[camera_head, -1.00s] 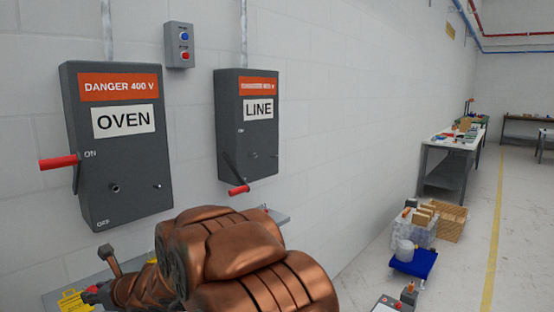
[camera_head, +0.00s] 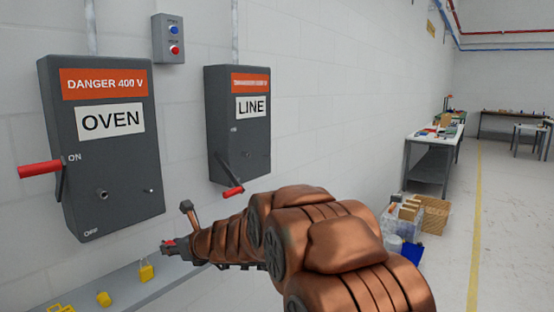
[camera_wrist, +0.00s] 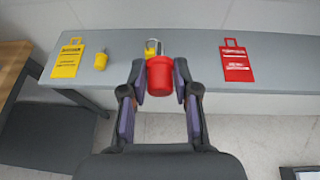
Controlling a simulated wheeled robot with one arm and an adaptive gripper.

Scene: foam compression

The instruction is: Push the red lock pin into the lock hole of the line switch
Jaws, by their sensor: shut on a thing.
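The line switch (camera_head: 238,130) is a grey wall box labelled LINE, right of the oven switch. Its red-tipped lever (camera_head: 233,191) points down; the lock hole on its front is too small to make out clearly. My gripper (camera_head: 168,245) is left of and below the line switch, above the shelf and apart from the box. In the wrist view my gripper (camera_wrist: 160,88) is shut on the red lock pin (camera_wrist: 160,74), whose wide red end faces the camera. The pin's far end is hidden. A bit of red shows at the fingertips in the head view.
The oven switch (camera_head: 98,145) has its red handle (camera_head: 40,169) sticking out left at ON. A button box (camera_head: 169,38) hangs above.

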